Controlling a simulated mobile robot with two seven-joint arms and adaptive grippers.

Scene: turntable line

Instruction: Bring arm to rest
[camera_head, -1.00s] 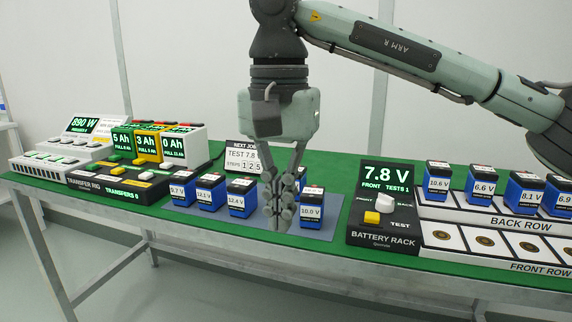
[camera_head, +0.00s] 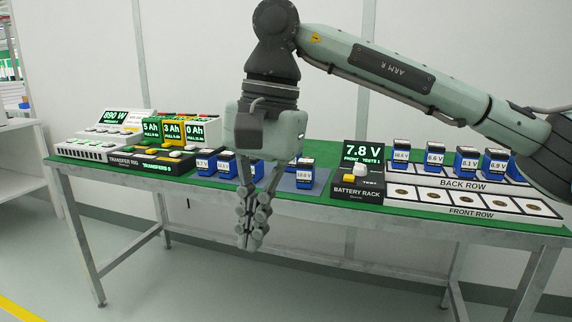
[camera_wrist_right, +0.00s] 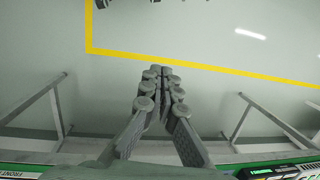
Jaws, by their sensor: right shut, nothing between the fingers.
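My right gripper (camera_head: 252,222) hangs fingers down in front of the table's near edge in the head view. It is shut and empty. In the right wrist view its fingers (camera_wrist_right: 160,85) meet over bare floor. My right arm comes in from the right, above the battery rack. My left gripper does not show.
The green-topped table (camera_head: 300,205) holds a battery rack (camera_head: 356,188) reading 7.8 V, with several blue batteries (camera_head: 435,155) in its back row and an empty front row. Several batteries (camera_head: 305,178) stand on a grey mat. A transfer rig (camera_head: 125,160) stands left. The floor in front is clear.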

